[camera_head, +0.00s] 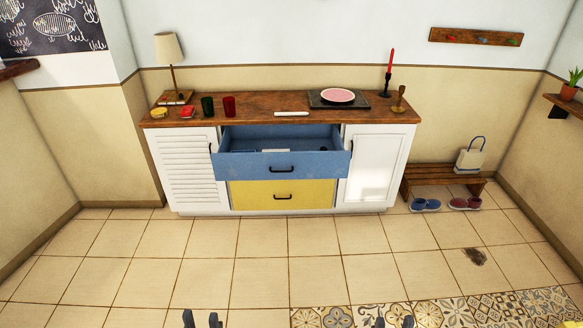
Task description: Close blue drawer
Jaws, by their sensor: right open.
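The blue drawer (240,165) is the upper drawer in the middle of a white cabinet with a wooden top. It is pulled out, and its inside shows, with a pale flat item (275,150) and a small dark item in it. A black handle (281,169) is on its front. The yellow drawer (250,193) below it is shut. My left gripper (201,320) and my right gripper (394,322) show only their fingertips at the bottom edge. Both have their fingers apart, empty, and are far in front of the cabinet.
The cabinet top (260,107) holds a lamp (168,48), cups, a plate on a tray and a candle. A wooden bench (425,172) with a bag and shoes stands at right.

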